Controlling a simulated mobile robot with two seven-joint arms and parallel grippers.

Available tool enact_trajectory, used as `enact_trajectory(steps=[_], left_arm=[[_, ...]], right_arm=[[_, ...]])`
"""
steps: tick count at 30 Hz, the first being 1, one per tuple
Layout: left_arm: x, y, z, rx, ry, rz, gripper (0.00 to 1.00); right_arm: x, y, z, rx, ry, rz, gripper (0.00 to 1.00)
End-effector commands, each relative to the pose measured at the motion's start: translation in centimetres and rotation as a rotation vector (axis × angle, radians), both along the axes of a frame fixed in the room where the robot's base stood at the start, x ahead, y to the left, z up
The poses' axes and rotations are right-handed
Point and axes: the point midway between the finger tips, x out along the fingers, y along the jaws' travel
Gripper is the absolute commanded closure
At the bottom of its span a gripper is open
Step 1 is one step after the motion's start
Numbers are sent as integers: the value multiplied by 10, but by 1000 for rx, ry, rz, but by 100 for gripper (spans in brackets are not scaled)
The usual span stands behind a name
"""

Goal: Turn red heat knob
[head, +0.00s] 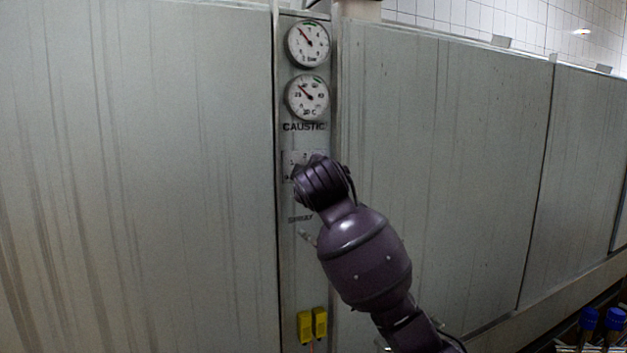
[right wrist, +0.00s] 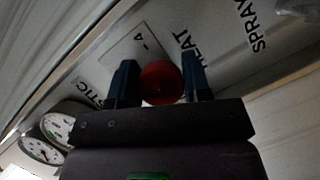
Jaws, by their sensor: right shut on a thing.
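The red heat knob (right wrist: 161,84) shows in the right wrist view, round and set on the panel between the words "CAUSTIC" and "HEAT". My right gripper (right wrist: 161,72) is shut on it, with one dark finger on each side. In the head view my right arm and wrist cover the knob, so it is hidden there. The printed plate (head: 290,165) around the knob shows only partly past my wrist. My left gripper is in neither view.
The narrow control panel (head: 288,250) carries two round gauges (head: 308,43) (head: 307,97) above the knob and a small lever (head: 306,236) at "SPRAY" below it. Two yellow blocks (head: 312,325) sit lower. Flat grey walls (head: 150,180) flank the panel. Blue-topped items (head: 602,320) stand bottom right.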

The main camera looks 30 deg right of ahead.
Motion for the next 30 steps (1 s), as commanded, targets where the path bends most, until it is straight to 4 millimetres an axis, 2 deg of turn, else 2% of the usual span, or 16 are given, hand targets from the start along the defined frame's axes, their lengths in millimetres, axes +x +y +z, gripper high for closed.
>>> enact_trajectory(steps=[8, 9, 12, 23, 26, 30], left_arm=[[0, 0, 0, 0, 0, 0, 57], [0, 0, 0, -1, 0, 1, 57], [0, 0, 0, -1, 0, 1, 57], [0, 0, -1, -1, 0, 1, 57], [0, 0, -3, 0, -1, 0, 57], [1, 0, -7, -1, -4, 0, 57]], right_arm=[[0, 0, -1, 0, 2, 0, 79], [0, 0, -1, 0, 2, 0, 50], [0, 0, -1, 0, 2, 0, 34], [-3, 1, 0, -1, -1, 1, 33], [-11, 5, 2, -1, -2, 1, 33], [-32, 15, 5, -1, -3, 3, 33]])
